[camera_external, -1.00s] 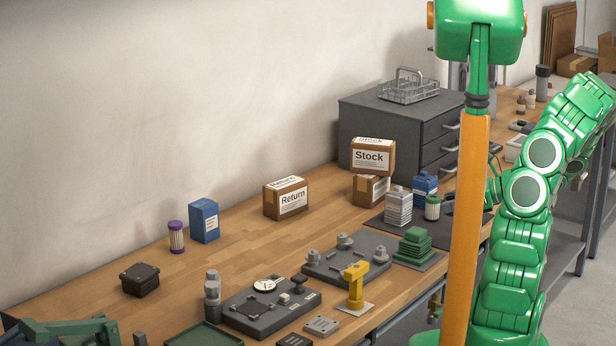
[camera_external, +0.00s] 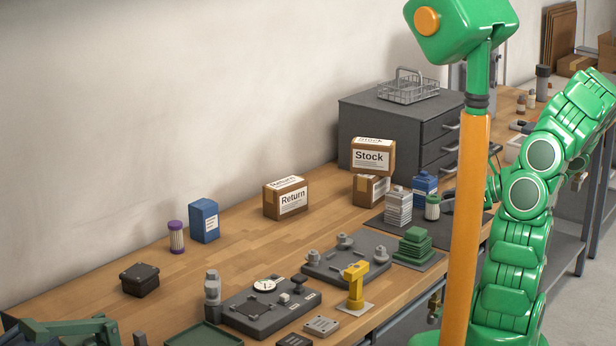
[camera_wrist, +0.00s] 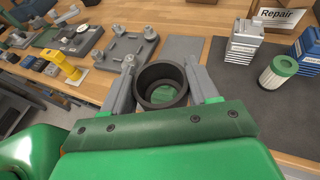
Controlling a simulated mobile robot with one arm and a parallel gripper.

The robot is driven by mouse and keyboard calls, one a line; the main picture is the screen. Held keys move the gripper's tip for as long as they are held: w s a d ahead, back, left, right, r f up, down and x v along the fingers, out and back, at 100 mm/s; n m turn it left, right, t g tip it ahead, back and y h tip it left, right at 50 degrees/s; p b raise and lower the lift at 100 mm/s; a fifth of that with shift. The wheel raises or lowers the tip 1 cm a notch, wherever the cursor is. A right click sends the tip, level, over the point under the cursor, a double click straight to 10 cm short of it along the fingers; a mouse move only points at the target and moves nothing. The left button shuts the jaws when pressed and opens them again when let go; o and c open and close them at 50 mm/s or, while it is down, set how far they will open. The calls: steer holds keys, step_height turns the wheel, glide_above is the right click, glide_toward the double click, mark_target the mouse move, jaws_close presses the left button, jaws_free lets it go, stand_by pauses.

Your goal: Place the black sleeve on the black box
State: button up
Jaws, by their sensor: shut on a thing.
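The black sleeve (camera_wrist: 162,86) is a dark open ring between the two fingers of my gripper (camera_wrist: 165,82) in the wrist view. The gripper is shut on it, with a finger at each side. The sleeve's opening faces the camera, and something green shows through it. The black box (camera_external: 140,279) is a small dark lidded block on the left part of the bench in the external view, well away from my arm. I cannot make out the box in the wrist view. My gripper and the sleeve are largely hidden behind my orange column in the external view.
The wooden bench (camera_external: 245,240) has free room around the box. A purple-capped filter (camera_external: 176,237), blue carton (camera_external: 204,220) and Return box (camera_external: 286,198) stand behind it. Grey fixture plates (camera_external: 268,312), a yellow clamp (camera_external: 356,286) and a green stack (camera_external: 414,244) lie nearer the front.

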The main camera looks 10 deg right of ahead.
steer(key=w+a+r+n+g+y, duration=0.1)
steer(key=w+a+n+g, duration=0.15)
steer(key=a, duration=1.35)
steer(key=w+a+n+g, duration=0.2)
steer(key=w+a+g, duration=0.1)
steer(key=a, duration=1.3)
steer(key=s+a+r+n+g, duration=0.1)
steer(key=s+a+g, duration=0.1)
steer(key=s+a, duration=0.7)
steer(key=s+a+r+n+g+h, duration=0.15)
steer(key=s+a, duration=0.25)
steer(key=a, duration=0.8)
steer(key=s+a+r+n+g+y, duration=0.1)
steer(key=s+a+r+n, duration=0.1)
steer(key=s+a, duration=0.7)
glide_above(138, 271)
steer(key=d, duration=0.2)
steer(key=shift+h, duration=0.35)
steer(key=f, duration=0.5)
steer(key=s+f, duration=0.1)
steer(key=f, duration=0.2)
steer(key=shift+a+f, duration=0.2)
steer(key=shift+f, duration=0.15)
steer(key=shift+w+a+f, duration=0.2)
steer(key=shift+a+f, duration=0.2)
steer(key=shift+f, duration=0.1)
steer(key=shift+w+a+f, duration=0.2)
steer(key=shift+a+f, duration=0.15)
steer(key=shift+f, duration=1.5)
steer(key=shift+f, duration=0.15)
